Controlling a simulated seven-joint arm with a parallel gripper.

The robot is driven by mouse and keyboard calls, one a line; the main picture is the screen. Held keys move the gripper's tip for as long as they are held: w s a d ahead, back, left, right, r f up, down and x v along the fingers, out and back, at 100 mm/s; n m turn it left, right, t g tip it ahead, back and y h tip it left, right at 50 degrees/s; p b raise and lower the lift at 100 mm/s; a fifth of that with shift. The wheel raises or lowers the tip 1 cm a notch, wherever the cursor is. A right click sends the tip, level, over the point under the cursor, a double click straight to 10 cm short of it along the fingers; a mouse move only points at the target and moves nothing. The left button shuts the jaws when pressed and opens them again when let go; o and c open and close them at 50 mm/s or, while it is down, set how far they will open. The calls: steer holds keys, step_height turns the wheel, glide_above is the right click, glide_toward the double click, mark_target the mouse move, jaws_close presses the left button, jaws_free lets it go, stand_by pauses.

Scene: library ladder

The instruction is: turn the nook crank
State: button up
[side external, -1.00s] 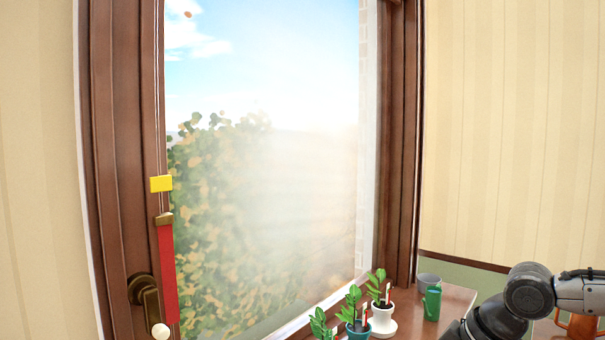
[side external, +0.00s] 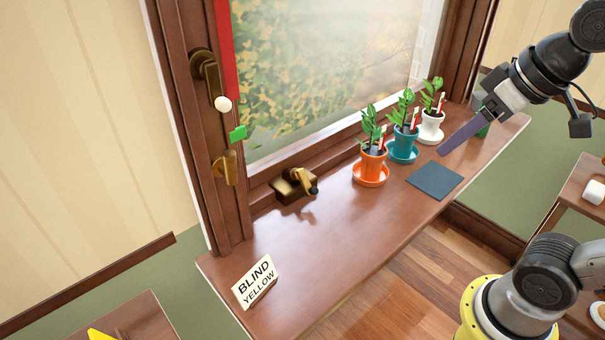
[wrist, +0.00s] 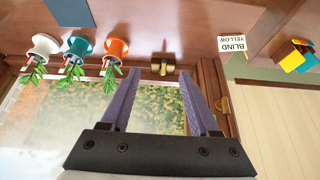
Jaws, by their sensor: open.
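A brass crank with a dark knob (side external: 296,187) sits on the window sill against the frame. Another brass crank with a white knob (side external: 207,75) is on the left window post; I cannot tell which is the nook crank. My gripper (side external: 445,150) hangs tilted above the right end of the sill, its purple fingers pointing down-left, clear of both cranks. In the wrist view my gripper (wrist: 160,71) is open and empty; the sill crank (wrist: 163,63) shows beyond, between the fingertips. A card reading BLIND YELLOW (side external: 256,281) stands at the sill's left end.
Three potted plants, orange (side external: 371,167), teal (side external: 402,146) and white (side external: 431,126), line the window. A dark square mat (side external: 435,181) lies before them. A red strip (side external: 225,40) and green tag (side external: 238,133) hang at left.

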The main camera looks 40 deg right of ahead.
steer(key=w+r+g, duration=0.1)
steer(key=w+r, duration=0.4)
steer(key=w, duration=0.4)
steer(key=g, duration=0.5)
glide_above(302, 172)
step_height(302, 172, down, 18)
step_height(302, 172, down, 14)
jaws_close()
